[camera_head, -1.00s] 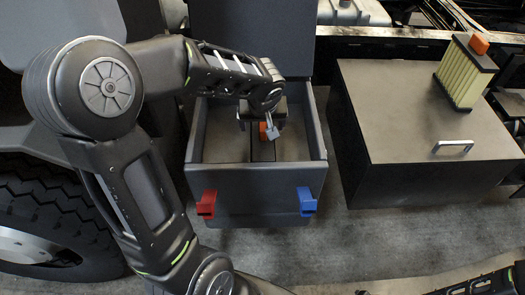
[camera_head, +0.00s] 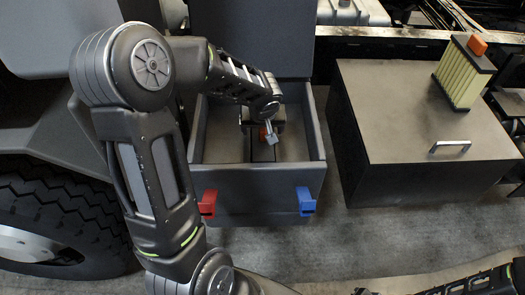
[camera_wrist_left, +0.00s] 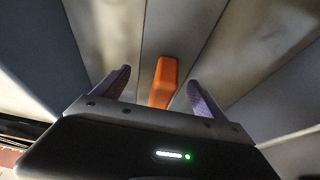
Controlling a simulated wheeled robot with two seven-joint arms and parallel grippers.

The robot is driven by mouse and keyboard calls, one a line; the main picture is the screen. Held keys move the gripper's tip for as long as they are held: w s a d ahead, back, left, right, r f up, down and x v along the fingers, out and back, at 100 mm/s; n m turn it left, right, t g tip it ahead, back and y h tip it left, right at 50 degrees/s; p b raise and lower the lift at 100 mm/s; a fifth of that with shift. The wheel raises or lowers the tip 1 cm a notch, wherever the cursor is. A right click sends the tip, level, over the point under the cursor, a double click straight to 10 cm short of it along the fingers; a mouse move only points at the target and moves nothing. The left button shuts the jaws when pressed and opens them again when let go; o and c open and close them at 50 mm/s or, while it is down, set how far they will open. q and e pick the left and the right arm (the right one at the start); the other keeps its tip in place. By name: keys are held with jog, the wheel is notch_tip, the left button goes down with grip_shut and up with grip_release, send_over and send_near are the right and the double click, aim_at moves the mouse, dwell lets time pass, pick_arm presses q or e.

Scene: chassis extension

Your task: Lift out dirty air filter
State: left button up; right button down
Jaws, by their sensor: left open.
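The dirty air filter sits inside the open grey box (camera_head: 225,178), mostly hidden by my left arm and gripper. Its dark top (camera_head: 263,150) and orange handle (camera_head: 263,134) show in the head view. My left gripper (camera_head: 268,132) is inside the box opening, just at the handle. In the left wrist view, the orange handle (camera_wrist_left: 163,82) stands between the two purple-padded fingers of my left gripper (camera_wrist_left: 157,88). The fingers are open, with a gap on both sides of the handle. My right gripper is not clearly seen; only part of my right arm shows at the lower right.
A cream pleated filter (camera_head: 463,74) with an orange handle stands on a dark closed case (camera_head: 400,110) at right. A red latch (camera_head: 208,203) and a blue latch (camera_head: 306,201) are on the box front. The raised lid (camera_head: 252,38) stands behind. A wheel (camera_head: 50,220) is at left.

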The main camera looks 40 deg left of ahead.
pick_arm(q)
jog(key=shift+c, duration=0.4)
grip_shut()
dwell(0.4)
